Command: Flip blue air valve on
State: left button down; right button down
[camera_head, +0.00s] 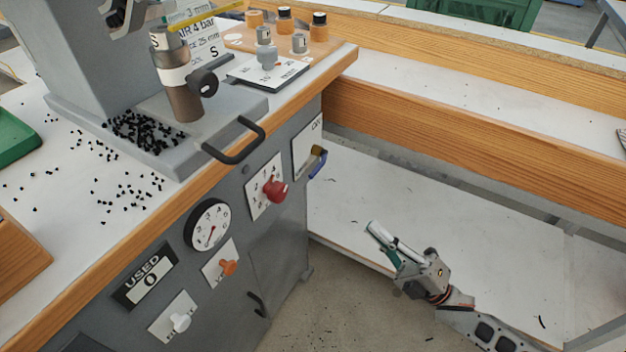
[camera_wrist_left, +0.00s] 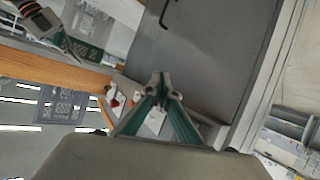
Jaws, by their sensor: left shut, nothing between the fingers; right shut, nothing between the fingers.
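The blue air valve (camera_head: 319,164) sits on a white plate at the right end of the grey press front. Its blue lever hangs slanted down from a brass body. The plate's lettering at the top is only partly readable. My right gripper (camera_head: 374,229) is shut and empty, below and right of the valve, clearly apart from it. My left gripper (camera_wrist_left: 160,82) is shut and empty in the left wrist view, in front of small panel controls. It is not seen in the head view. I cannot make out the blue lever in the left wrist view.
A red knob (camera_head: 275,190), a gauge (camera_head: 208,225), an orange knob (camera_head: 229,267) and a white knob (camera_head: 180,321) line the front. A black bar handle (camera_head: 234,141) juts out above. A wooden beam (camera_head: 480,140) runs behind. Open space lies between right gripper and valve.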

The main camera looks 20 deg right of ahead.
jog(key=shift+w+d+n+y, duration=0.1)
jog(key=shift+w+n+y, duration=0.15)
jog(key=shift+n+y, duration=0.2)
pick_arm(q)
jog(key=shift+w+a+r+m+y+p, duration=0.25)
jog(key=shift+w+a+m+y+p, duration=0.05)
jog(key=shift+a, duration=0.3)
pick_arm(e)
jog(key=x, duration=1.4)
pick_arm(q)
jog(key=shift+r, duration=0.1)
